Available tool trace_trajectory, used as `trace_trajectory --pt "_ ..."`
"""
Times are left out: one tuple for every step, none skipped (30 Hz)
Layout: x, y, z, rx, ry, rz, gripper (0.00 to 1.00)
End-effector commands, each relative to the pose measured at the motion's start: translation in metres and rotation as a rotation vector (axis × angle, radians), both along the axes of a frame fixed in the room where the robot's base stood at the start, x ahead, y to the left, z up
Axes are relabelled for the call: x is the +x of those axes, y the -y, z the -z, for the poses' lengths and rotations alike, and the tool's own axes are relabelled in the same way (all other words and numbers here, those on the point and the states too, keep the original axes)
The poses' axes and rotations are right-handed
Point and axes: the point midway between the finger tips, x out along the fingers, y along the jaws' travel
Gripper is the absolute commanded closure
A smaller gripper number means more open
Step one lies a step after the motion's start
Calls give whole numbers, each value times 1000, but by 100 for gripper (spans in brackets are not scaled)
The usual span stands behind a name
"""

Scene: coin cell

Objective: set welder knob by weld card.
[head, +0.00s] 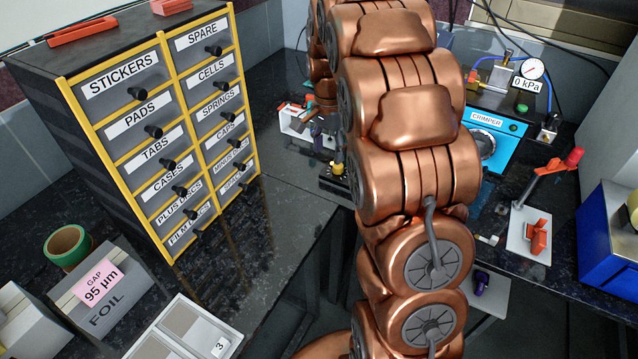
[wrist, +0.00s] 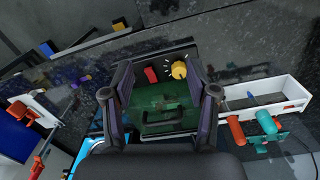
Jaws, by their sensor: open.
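The welder (wrist: 150,128) is a dark box with a green front area, seen between my gripper's fingers in the wrist view. Its yellow knob (wrist: 179,70) has pale tick marks around its upper right, and a red button (wrist: 151,74) sits to its left. The knob's exact setting is too small to read. My gripper (wrist: 158,75) is open and empty, with its fingers on either side of the button and knob. I cannot pick out a weld card.
A labelled drawer cabinet (head: 160,110) stands at the left. A foil box (head: 105,290) bears a pink "GAP 95 µm" card (head: 98,282); a pale tray (head: 170,350) has a "3" label. A blue crimper (head: 490,140) is on the right. A white bin (wrist: 265,95) lies right of the welder.

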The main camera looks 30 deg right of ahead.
Motion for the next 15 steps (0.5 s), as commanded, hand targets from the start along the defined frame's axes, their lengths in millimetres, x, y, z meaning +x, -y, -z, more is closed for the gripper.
trace_trajectory --pt "-5 -5 -4 0 -1 -21 41" --pt "-8 -8 -5 1 -2 -34 41" --pt "-11 -12 -8 2 -4 -53 41" --pt "-14 -15 -9 3 -5 -65 41" --pt "-16 -18 -11 4 -6 -79 41" --pt "-20 -21 -13 4 -7 -97 41" --pt "-23 -24 -14 5 -8 -109 41" --pt "-26 -27 -16 5 -9 -122 41" --pt "-31 -30 -18 7 -12 -140 41" --pt "-34 -33 -19 8 -14 -153 41" --pt "-37 -36 -20 9 -15 -167 41" --pt "-41 -39 -21 11 -17 -185 41" --pt "-44 -42 -23 11 -18 -198 41" --pt "-47 -44 -24 11 -19 -211 41" --pt "-51 -48 -26 13 -20 -229 41"
